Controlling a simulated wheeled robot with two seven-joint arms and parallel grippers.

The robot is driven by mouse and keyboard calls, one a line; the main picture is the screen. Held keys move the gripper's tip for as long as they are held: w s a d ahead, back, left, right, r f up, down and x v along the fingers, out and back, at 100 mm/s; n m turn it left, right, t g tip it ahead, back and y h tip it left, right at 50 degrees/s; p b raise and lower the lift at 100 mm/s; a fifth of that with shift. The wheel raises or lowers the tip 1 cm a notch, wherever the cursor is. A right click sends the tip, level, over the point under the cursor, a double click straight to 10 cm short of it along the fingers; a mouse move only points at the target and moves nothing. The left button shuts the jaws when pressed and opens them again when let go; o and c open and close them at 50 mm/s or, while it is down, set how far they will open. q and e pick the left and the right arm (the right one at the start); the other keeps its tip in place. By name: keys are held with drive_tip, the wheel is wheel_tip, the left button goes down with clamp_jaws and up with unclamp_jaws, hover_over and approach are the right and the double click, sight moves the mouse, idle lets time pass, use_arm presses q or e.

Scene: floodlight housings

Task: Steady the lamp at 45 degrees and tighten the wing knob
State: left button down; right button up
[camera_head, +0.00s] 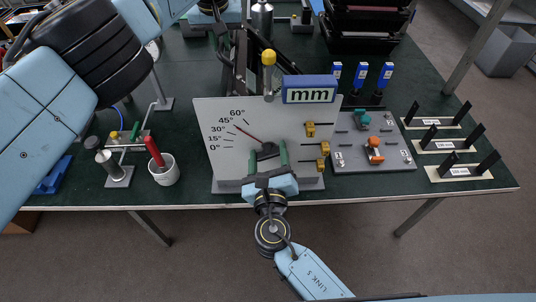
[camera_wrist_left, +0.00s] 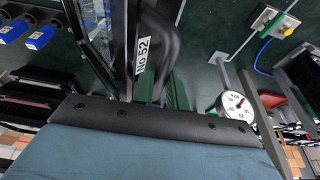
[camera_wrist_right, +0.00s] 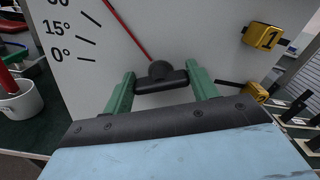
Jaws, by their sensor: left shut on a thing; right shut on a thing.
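An upright white panel (camera_head: 225,165) carries an angle scale and a red pointer (camera_head: 248,134). The pointer slopes up-left, its tip around the 45-degree mark; I cannot read it exactly. The black wing knob (camera_wrist_right: 160,76) is at the pointer's lower end. My right gripper (camera_wrist_right: 161,84) is shut on it, green fingers on either side; it also shows in the head view (camera_head: 266,160). My left gripper (camera_wrist_left: 174,92) is behind the panel, shut on a dark part of the lamp (camera_wrist_left: 146,58) labelled No 52. The exact contact is partly hidden.
Yellow numbered tags (camera_head: 311,129) sit on the panel's right side. A grey plate (camera_head: 350,160) with a teal and an orange part lies to its right, then black-post stands (camera_head: 457,143). A white cup (camera_head: 165,172) with a red-handled tool stands left. A dial gauge (camera_wrist_left: 235,105) is near my left gripper.

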drive_tip(key=m, duration=0.6)
drive_tip(key=shift+s+m, duration=0.1)
drive_tip(key=shift+m, duration=0.3)
drive_tip(key=m, duration=0.3)
drive_tip(key=shift+d+f+m, duration=0.1)
drive_tip(key=shift+m, duration=0.2)
drive_tip(key=m, duration=0.3)
drive_tip(key=shift+m, duration=0.3)
drive_tip(key=m, duration=0.4)
drive_tip(key=shift+f, duration=0.1)
drive_tip(key=shift+f+m, duration=0.1)
drive_tip(key=shift+m, duration=2.7)
